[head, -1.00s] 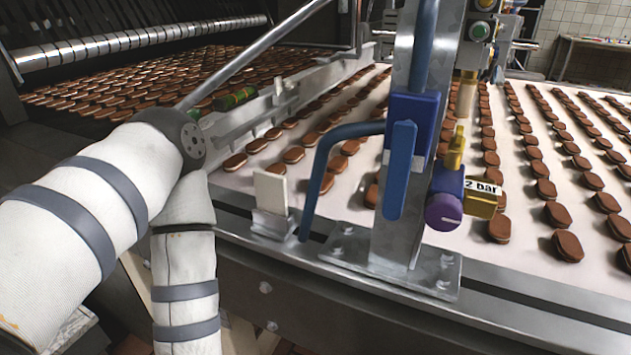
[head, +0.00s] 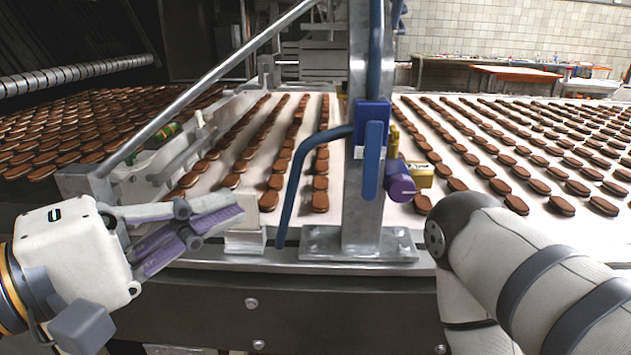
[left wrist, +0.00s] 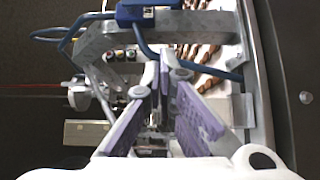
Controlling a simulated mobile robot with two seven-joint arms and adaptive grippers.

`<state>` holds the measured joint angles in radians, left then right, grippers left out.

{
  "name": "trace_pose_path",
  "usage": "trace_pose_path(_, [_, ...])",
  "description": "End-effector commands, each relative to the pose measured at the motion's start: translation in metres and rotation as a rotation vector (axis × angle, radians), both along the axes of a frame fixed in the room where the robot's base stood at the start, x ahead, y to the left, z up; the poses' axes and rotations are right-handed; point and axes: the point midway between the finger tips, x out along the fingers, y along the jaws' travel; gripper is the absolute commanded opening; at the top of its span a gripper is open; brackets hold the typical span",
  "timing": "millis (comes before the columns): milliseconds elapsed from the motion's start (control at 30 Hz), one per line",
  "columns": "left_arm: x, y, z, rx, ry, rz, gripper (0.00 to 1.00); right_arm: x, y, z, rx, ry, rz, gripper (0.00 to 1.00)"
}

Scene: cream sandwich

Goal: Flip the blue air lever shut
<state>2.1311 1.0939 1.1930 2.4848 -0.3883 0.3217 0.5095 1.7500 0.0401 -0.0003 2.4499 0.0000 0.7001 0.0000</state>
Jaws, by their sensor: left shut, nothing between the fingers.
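The blue air lever (head: 373,160) is a flat handle hanging straight down from a blue valve body (head: 371,113) on a steel post (head: 357,222). A blue hose (head: 297,172) leaves the valve to the left and bends down. My left gripper (head: 238,209) is left of the post and lower than the lever, apart from it. Its grey and purple fingers are shut and empty and point right. In the left wrist view the fingers (left wrist: 165,68) are below the blue valve body (left wrist: 148,12); I cannot make out the lever there. My right gripper is out of view.
A purple knob (head: 399,182) and a yellow brass fitting (head: 420,174) sit right of the lever. A white block (head: 245,205) on the belt edge stands close to the left fingertips. Rows of cookies (head: 500,165) lie on the belt behind. My right arm fills the lower right.

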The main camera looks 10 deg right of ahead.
Motion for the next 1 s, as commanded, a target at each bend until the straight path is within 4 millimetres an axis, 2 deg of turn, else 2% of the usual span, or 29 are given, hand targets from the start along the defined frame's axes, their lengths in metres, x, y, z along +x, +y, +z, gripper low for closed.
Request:
trace_pose_path(167, [0.002,-0.002,-0.003,0.001,0.005,-0.001,0.00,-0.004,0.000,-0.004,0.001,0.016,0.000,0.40])
trace_pose_path(467, [0.016,-0.025,-0.014,0.005,0.015,-0.004,0.00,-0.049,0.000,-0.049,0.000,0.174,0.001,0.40])
trace_pose_path(600, [0.029,-0.054,-0.003,0.005,0.004,-0.003,0.00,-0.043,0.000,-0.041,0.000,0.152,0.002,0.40])
trace_pose_path(800, [0.049,-0.092,-0.002,0.004,0.002,-0.003,0.00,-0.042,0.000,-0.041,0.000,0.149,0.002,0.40])
trace_pose_path(1000, [0.038,-0.119,0.001,0.004,-0.003,-0.003,0.00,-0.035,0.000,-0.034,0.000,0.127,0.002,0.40])
